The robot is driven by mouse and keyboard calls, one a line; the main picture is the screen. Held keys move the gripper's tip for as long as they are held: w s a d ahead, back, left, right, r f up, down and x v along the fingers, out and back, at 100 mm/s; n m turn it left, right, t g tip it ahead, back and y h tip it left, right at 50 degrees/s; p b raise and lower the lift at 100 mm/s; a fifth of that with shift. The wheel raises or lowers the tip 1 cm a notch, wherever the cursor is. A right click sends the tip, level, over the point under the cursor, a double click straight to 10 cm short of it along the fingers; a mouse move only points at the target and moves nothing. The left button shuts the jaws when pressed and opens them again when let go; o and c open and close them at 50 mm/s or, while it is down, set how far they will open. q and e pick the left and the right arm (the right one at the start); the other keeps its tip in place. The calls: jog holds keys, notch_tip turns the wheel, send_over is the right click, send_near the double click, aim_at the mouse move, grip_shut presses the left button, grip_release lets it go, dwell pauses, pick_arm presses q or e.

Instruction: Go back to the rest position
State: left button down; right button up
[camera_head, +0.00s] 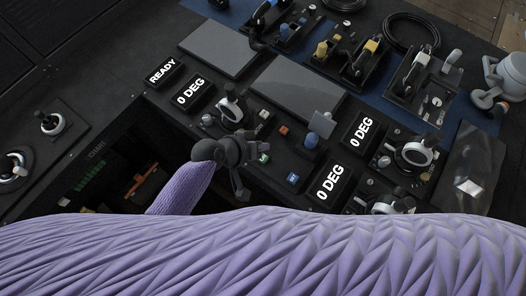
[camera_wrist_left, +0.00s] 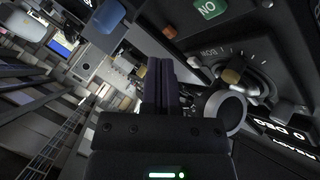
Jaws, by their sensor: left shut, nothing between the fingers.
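My left gripper (camera_head: 241,184) is dark grey, at the end of a purple-sleeved arm. It hangs over the near edge of the control console (camera_head: 285,150) in the head view. In the left wrist view its two dark fingers (camera_wrist_left: 160,86) are together and hold nothing. A dial with a pale round handle (camera_wrist_left: 226,108) is close to the right of the fingers in that view. They look apart, though the depth is hard to judge. My right gripper is not in view. A large purple-sleeved part of me fills the bottom of the head view.
Lever units (camera_head: 230,104) and (camera_head: 413,152) stand up from the console around the gripper. Small push buttons (camera_head: 284,130) and displays (camera_head: 195,94) lie between them. A dark recess (camera_head: 120,160) opens left of the arm. A grey jointed object (camera_head: 505,78) stands at the right edge.

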pick_arm(q)
jog(key=s+a+r+g+y, duration=0.1)
jog(key=s+a+r+y, duration=0.3)
jog(key=s+a, duration=0.3)
jog(key=s+a+r+g+y, duration=0.1)
jog(key=s+a+r+y, duration=0.2)
jog(key=s+a+r, duration=0.3)
jog(key=s+a+f+g+b, duration=0.1)
jog(key=s+f+b, duration=0.15)
jog(key=f, duration=1.05)
jog(key=s+a+f+g+b, duration=0.15)
jog(key=f+b, duration=0.25)
jog(key=f, duration=0.8)
jog(key=s+a+f+b, duration=0.1)
jog(key=s+f+b, duration=0.3)
jog(key=s+f, duration=0.9)
jog(key=shift+s+a+f+m+y, duration=0.15)
jog(key=shift+a+f+m+y, duration=0.2)
jog(key=shift+f, duration=0.6)
jog(key=shift+a, duration=0.1)
